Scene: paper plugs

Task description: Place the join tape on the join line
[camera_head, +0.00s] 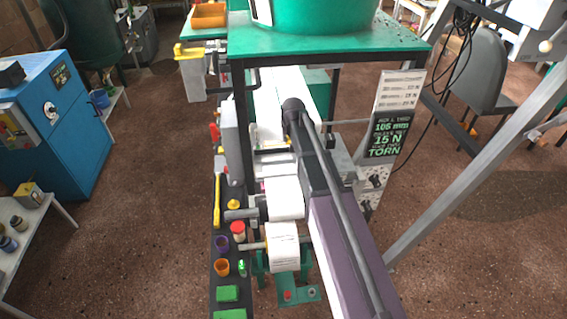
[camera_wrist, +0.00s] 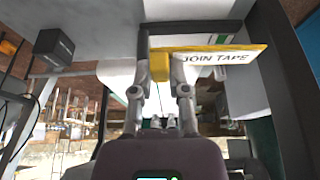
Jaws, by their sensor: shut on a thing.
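The join tape (camera_wrist: 215,58) is a white strip with black "JOIN TAPE" lettering and a yellow edge, seen in the wrist view. My gripper (camera_wrist: 167,66) is shut on its yellow part, and the lettered end sticks out to the right of the fingers. In the head view my arm covers most of the gripper, and I cannot make out the tape for certain. The white paper web (camera_head: 268,108) runs along the machine left of my arm. I cannot make out the join line in either view.
Paper rolls (camera_head: 283,247) sit on the near end of the machine. A dark rail (camera_head: 221,262) with coloured pots and green blocks runs along its left side. A green table (camera_head: 330,48) stands over the far end. A sign board (camera_head: 392,125) stands to the right.

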